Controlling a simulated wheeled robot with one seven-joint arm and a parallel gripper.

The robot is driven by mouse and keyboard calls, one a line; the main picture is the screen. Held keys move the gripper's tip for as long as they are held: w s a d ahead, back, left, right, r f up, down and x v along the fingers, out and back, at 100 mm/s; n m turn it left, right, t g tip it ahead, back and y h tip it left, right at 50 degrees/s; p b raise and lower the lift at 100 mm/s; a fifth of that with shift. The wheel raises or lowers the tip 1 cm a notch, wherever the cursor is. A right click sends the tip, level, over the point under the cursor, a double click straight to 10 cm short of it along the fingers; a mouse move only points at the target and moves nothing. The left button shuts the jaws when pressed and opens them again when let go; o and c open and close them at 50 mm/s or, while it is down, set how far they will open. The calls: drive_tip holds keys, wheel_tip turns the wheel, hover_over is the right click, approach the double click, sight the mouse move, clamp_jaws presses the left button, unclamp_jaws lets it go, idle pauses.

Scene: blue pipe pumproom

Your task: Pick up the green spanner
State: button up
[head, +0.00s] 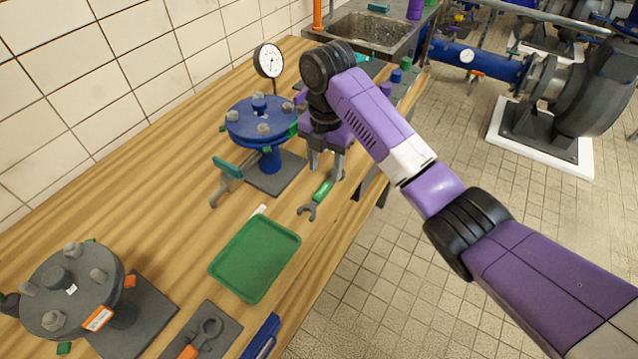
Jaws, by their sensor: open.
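A green spanner (324,190) with a grey open-ended head lies on the wooden bench (190,178), near its right edge. My gripper (325,176) points down just above the spanner, with its fingers apart. One finger is on each side of the spanner's handle as seen in the head view. The far end of the spanner is hidden behind my gripper. I cannot tell whether the fingers touch it.
A green tray (255,262) lies in front. A grey flange (70,290) stands at the near left. A sink (370,35) is behind.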

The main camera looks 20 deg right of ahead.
sight(323, 189)
drive_tip(key=f, duration=0.2)
drive_tip(key=f+p, duration=0.1)
drive_tip(key=f, duration=0.4)
drive_tip(key=shift+s+a+f, duration=0.1)
drive_tip(key=shift+a, duration=0.2)
clamp_jaws()
idle(1.1)
